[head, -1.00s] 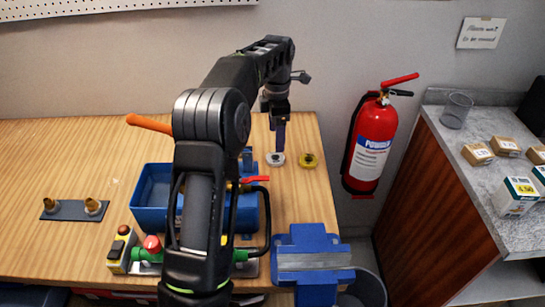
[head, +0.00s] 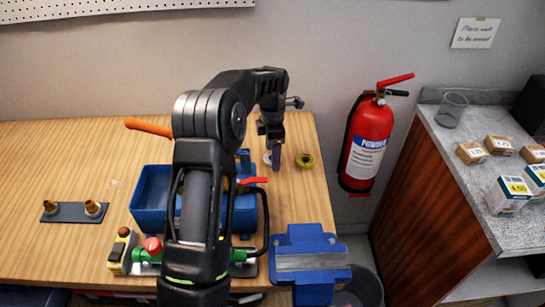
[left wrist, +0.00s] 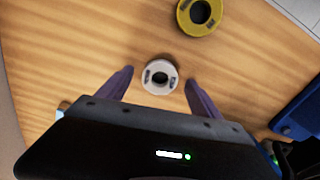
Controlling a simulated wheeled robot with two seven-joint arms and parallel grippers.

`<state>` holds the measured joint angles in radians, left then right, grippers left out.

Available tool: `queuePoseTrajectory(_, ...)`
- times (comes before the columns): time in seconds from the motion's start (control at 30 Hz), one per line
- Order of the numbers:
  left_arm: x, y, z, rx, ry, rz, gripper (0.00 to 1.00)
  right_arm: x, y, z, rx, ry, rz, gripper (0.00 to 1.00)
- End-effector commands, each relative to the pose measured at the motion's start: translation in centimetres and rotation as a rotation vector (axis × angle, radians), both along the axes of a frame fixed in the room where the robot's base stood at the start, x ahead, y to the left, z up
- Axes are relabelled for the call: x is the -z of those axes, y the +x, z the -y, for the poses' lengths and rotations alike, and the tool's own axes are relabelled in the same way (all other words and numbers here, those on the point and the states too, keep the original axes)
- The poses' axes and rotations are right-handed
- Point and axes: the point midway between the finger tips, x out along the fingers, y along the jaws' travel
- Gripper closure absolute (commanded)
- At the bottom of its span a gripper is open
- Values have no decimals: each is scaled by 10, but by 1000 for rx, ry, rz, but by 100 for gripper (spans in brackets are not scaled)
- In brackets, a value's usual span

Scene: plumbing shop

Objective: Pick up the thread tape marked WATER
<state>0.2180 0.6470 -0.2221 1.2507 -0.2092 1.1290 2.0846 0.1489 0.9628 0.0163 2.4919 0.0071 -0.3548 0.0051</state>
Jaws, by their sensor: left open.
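A white tape roll (left wrist: 149,84) lies flat on the wooden bench, between and just beyond the fingertips of my left gripper (left wrist: 159,75) in the left wrist view. A yellow tape roll (left wrist: 186,19) lies apart from it. The printing on both rolls is too small to read, so I cannot tell which says WATER. In the head view my left gripper (head: 275,160) points down over the white roll (head: 267,157), partly hiding it; the yellow roll (head: 304,160) is to its right. My left gripper is open and empty. My right gripper is not in view.
The wooden bench (head: 95,150) holds a blue bin (head: 150,205), a red-handled valve (head: 253,180), a blue vise (head: 305,240) and a plate with brass fittings (head: 72,212). A fire extinguisher (head: 366,145) hangs on the wall right of the bench.

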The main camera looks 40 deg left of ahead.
Motion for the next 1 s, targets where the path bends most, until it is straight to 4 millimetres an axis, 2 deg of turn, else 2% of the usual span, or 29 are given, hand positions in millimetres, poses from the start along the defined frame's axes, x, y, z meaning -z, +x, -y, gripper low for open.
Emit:
queuePoseTrajectory(0.13,6,0,0,0,0,0,25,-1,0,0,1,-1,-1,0)
queuePoseTrajectory(0.67,6,0,0,0,1,1,25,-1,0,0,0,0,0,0)
queuePoseTrajectory(1.0,6,0,0,0,1,1,53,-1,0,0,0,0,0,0)
